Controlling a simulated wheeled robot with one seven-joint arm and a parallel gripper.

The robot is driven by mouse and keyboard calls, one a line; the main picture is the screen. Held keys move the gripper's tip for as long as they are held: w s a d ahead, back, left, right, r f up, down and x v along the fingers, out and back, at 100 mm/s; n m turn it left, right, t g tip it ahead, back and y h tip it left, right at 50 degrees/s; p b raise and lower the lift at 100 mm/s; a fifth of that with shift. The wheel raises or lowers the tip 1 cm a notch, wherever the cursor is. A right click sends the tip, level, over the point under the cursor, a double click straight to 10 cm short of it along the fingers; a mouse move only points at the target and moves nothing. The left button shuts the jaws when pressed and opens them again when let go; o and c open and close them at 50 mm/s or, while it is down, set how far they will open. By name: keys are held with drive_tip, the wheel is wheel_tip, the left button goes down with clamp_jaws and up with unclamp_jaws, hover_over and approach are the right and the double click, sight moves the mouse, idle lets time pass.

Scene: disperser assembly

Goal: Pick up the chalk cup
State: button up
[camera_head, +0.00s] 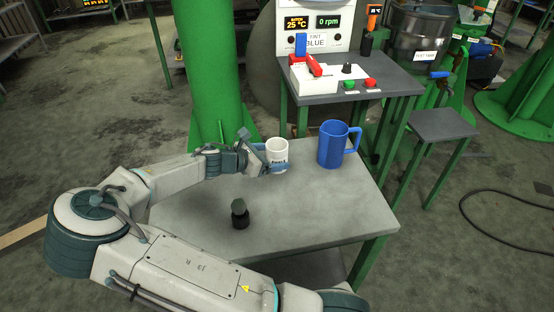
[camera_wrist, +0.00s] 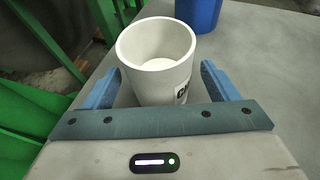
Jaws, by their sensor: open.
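The chalk cup (camera_head: 277,150) is a white, upright cup with dark lettering, standing on the grey table near its far edge. In the wrist view the cup (camera_wrist: 155,62) stands between my two blue fingers, and white contents show inside it. My gripper (camera_head: 270,166) is open around the cup, one finger on each side. In the wrist view my gripper (camera_wrist: 160,88) shows a gap at the right finger; contact on the left side is hard to tell. The lower part of the cup is hidden by my gripper.
A blue pitcher (camera_head: 334,145) stands close to the right of the cup. A small dark knobbed object (camera_head: 240,213) stands on the near part of the table (camera_head: 310,215). A green column (camera_head: 208,70) rises behind the table. The table's right front is clear.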

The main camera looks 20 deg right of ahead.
drive_tip(key=shift+x, duration=0.9)
drive_tip(key=c, duration=1.1)
drive_tip(key=shift+c, duration=0.2)
drive_tip(key=shift+r, duration=0.15)
